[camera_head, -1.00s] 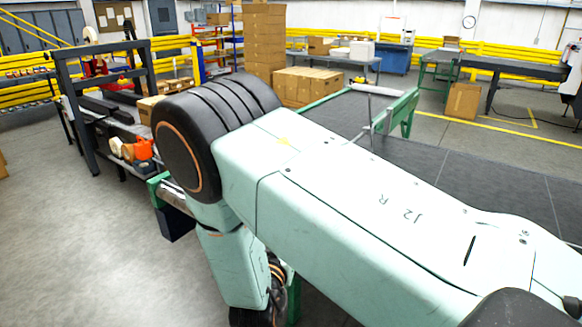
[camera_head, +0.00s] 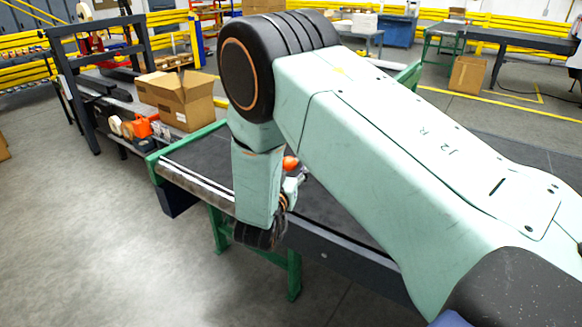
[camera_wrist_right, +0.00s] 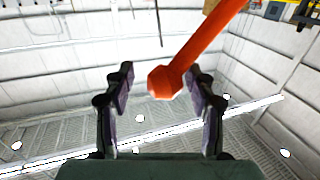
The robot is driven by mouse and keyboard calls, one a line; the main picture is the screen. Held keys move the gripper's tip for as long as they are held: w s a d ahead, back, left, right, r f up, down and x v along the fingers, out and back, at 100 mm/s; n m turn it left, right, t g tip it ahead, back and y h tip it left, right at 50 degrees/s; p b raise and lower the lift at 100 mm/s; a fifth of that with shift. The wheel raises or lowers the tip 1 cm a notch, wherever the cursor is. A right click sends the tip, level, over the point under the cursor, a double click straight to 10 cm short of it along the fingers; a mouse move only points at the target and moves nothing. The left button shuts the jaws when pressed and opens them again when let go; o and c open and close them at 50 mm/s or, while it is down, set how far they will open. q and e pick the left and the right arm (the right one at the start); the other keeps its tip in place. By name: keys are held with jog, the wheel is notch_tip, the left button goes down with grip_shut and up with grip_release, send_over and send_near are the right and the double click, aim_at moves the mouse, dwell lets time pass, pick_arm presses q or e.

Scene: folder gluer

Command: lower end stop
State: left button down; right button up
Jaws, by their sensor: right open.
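An orange-red lever (camera_wrist_right: 192,62) with a thick, blunt end hangs between the fingers of my right gripper (camera_wrist_right: 160,80) in the right wrist view. The fingers stand apart on either side, and no firm contact shows. In the head view a small orange part (camera_head: 290,163) shows beside my right forearm, over the dark conveyor bed (camera_head: 335,207). I cannot tell for sure that it is the same lever. My right arm hides most of that spot, including the end stop's plate. My left gripper is not in view.
An open cardboard box (camera_head: 182,105) stands on the line at the left, near an orange item (camera_head: 142,127) and tape rolls. The conveyor has a green frame (camera_head: 222,230). A dark gantry frame (camera_head: 75,95) stands farther left. Grey floor in front is clear.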

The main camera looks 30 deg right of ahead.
jog(key=shift+w+a+r, duration=0.15)
jog(key=shift+w+a, duration=0.05)
jog(key=shift+a, duration=0.25)
jog(key=shift+s+d, duration=0.1)
jog(key=shift+d, duration=0.3)
jog(key=c, duration=0.6)
jog(key=shift+a, duration=0.2)
jog(key=c, duration=0.4)
jog(key=shift+d, duration=0.1)
grip_shut()
